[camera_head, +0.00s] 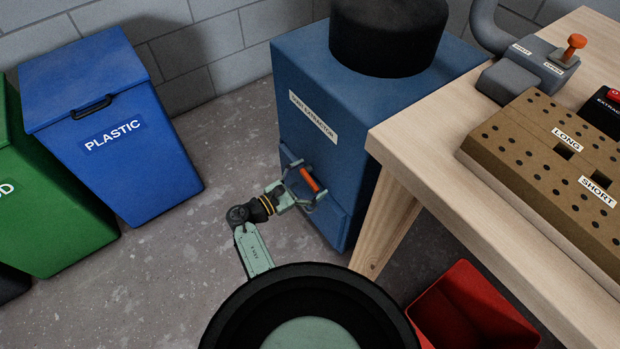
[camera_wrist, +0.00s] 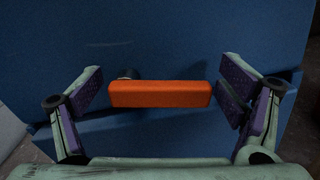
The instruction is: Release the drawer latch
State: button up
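The drawer latch is an orange bar (camera_head: 310,179) on the front of the blue dust extractor (camera_head: 345,105), just above its drawer (camera_head: 325,213). In the wrist view the orange latch (camera_wrist: 160,94) lies level across the middle, with a dark pivot behind its left part. My gripper (camera_head: 300,181) is at the latch. In the wrist view its two purple-padded fingers (camera_wrist: 160,90) stand wide apart, one beyond each end of the bar. I see a gap on the left; on the right the pad is close to the bar's end, and I cannot tell if they touch.
A wooden workbench (camera_head: 450,202) stands right of the extractor, its leg (camera_head: 386,225) close to my arm. A red bin (camera_head: 470,310) sits below. A blue plastic bin (camera_head: 110,125) and a green bin (camera_head: 50,200) stand at left. The floor between is clear.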

jog(key=c, duration=1.5)
jog(key=shift+r+n+p, duration=0.45)
jog(key=shift+n+p, duration=0.05)
jog(key=shift+p, duration=0.5)
jog(key=shift+r+n+p, duration=0.15)
jog(key=shift+n+p, duration=0.25)
jog(key=shift+p, duration=0.2)
jog(key=shift+w+n+p, duration=0.1)
jog(key=shift+n+p, duration=0.45)
jog(key=shift+n, duration=0.15)
jog(key=o, duration=1.7)
jog(key=shift+a, duration=0.15)
